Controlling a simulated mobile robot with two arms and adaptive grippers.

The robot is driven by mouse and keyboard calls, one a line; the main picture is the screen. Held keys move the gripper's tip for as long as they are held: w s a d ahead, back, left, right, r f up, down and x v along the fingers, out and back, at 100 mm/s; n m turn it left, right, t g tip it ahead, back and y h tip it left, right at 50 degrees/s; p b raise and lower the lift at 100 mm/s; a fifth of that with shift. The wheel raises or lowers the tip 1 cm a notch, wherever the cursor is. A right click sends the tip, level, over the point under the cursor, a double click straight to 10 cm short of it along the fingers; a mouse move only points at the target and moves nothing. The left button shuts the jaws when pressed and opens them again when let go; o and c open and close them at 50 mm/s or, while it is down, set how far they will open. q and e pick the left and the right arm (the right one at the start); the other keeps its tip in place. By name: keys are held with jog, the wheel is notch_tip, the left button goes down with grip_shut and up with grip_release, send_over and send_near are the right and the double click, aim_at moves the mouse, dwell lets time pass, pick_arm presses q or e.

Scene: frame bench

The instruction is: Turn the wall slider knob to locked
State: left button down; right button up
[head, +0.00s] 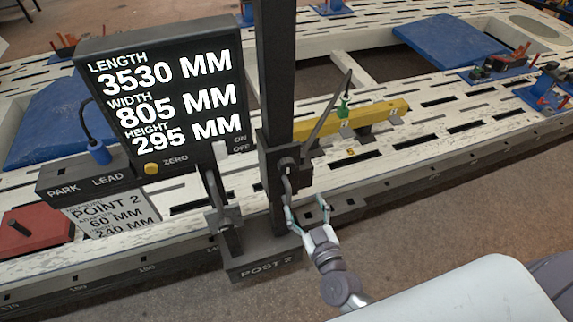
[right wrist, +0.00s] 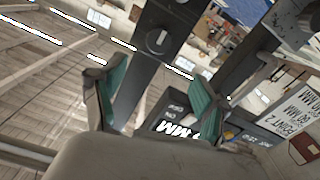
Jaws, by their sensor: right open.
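The slider knob (head: 287,164) is a small round dark knob on a dark block on the upright post (head: 275,75). In the right wrist view the knob (right wrist: 158,40) is a grey disc with a pale line across it, on a dark plate. My right gripper (head: 309,214) is open and empty, below and slightly right of the knob, apart from it. In the right wrist view its two green-padded fingers (right wrist: 157,92) stand wide apart, with the knob beyond them. I cannot read any lock marking. My left gripper is not in view.
A black display (head: 165,95) with measurements stands left of the post. The post's base (head: 262,262) reads POST 2. A long white slotted bench (head: 400,130) carries a yellow bar (head: 368,115). A blue-ended lead (head: 98,152) hangs by the PARK LEAD box. Open floor lies in front.

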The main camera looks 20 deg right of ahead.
send_near(288, 168)
jog(key=w, duration=0.6)
jog(key=w+p, duration=0.1)
jog(key=w, duration=0.1)
jog(key=shift+a, duration=0.25)
jog(key=shift+w, duration=0.8)
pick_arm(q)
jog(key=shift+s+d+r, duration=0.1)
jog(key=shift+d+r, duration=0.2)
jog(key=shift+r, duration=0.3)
pick_arm(e)
jog(key=c, duration=1.2)
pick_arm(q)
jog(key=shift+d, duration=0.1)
pick_arm(e)
jog(key=shift+o, duration=0.2)
